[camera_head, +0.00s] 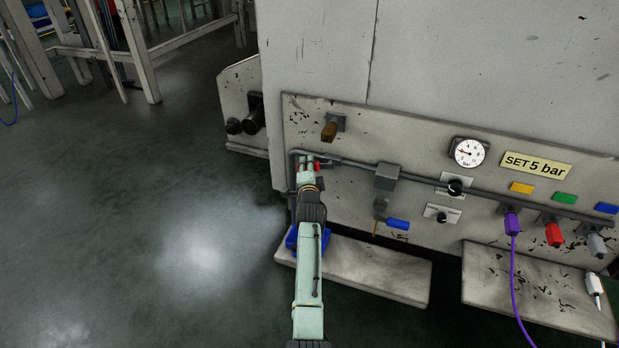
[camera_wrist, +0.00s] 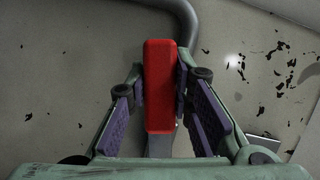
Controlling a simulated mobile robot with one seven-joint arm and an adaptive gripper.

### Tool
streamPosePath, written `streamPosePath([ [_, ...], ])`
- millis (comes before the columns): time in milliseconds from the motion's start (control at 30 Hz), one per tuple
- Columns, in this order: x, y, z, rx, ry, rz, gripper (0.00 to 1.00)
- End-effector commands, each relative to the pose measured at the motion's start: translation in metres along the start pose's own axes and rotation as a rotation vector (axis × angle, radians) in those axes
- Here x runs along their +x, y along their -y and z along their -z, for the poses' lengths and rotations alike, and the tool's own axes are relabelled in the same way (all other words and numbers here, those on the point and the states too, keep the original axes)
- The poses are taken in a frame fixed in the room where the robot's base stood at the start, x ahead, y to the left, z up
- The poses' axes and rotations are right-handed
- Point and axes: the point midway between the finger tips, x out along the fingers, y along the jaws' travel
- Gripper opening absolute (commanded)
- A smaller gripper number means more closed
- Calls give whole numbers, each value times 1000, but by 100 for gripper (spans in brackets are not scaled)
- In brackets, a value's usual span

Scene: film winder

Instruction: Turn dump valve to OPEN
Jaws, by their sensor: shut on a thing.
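A red valve handle (camera_wrist: 159,84) stands between the finger pads of my gripper (camera_wrist: 160,98) in the wrist view, in line with a grey stem below it. My gripper is shut on this handle. In the head view my gripper (camera_head: 309,165) is at the left end of the panel, and only small bits of the red handle (camera_head: 317,167) show beside the fingers. No label is readable on it, so I cannot tell its marked position.
A pressure gauge (camera_head: 468,152), black knobs, a yellow "SET 5 bar" sign (camera_head: 537,165) and coloured connectors are to the right. A ledge (camera_head: 365,268) juts out below. The floor at left is open.

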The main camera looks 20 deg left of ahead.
Motion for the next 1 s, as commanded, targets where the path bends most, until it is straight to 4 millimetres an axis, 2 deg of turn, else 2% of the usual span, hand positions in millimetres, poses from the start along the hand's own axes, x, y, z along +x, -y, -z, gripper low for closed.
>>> streamPosePath([
  [400,0,17,-1,210,4,87,0],
  [1000,-1,22,0,255,3,107,0],
])
